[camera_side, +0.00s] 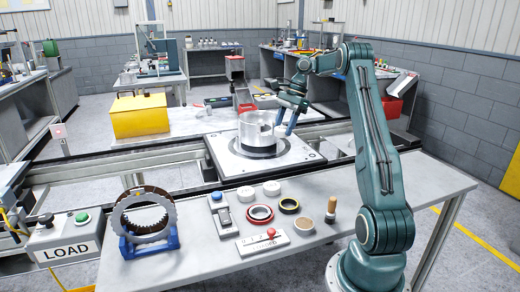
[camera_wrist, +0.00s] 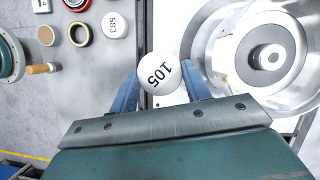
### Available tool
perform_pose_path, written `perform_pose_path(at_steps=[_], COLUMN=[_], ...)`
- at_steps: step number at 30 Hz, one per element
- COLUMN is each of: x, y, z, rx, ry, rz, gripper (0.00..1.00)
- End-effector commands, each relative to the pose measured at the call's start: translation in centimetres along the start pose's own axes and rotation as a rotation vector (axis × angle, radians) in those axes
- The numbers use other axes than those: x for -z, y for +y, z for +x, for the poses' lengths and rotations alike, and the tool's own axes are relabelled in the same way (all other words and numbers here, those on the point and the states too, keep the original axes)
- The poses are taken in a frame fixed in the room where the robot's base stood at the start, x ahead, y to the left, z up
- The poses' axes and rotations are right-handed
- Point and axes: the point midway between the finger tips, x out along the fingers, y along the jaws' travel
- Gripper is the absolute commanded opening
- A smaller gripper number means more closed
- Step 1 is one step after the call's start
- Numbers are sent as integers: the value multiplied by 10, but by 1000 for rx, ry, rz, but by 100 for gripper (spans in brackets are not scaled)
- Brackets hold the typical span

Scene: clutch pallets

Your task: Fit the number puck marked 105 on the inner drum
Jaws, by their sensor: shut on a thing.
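A white round puck marked 105 (camera_wrist: 160,74) is between the blue fingers of my gripper (camera_wrist: 161,90) in the wrist view. The gripper is shut on it. The silver drum (camera_side: 252,132) stands on a square plate on the conveyor. The puck is left of the inner drum in the wrist view. In the side view my gripper (camera_side: 286,128) is by the drum's right side; the puck is not clear there.
A puck marked 583 (camera_wrist: 115,24) lies on the bench. Red ring (camera_side: 260,214), black-yellow ring (camera_side: 289,204), tan disc (camera_side: 305,224) and wooden-handled tool (camera_side: 331,208) lie nearby. A toothed ring on a blue stand (camera_side: 150,242) is at left. A yellow box (camera_side: 140,116) sits behind the conveyor.

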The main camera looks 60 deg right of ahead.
Motion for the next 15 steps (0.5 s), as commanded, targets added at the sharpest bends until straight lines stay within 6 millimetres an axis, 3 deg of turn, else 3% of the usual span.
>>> perform_pose_path(at_steps=[15], x=[-2], y=[-50], z=[-27], rx=[152], ry=[1], rz=[362], gripper=[26])
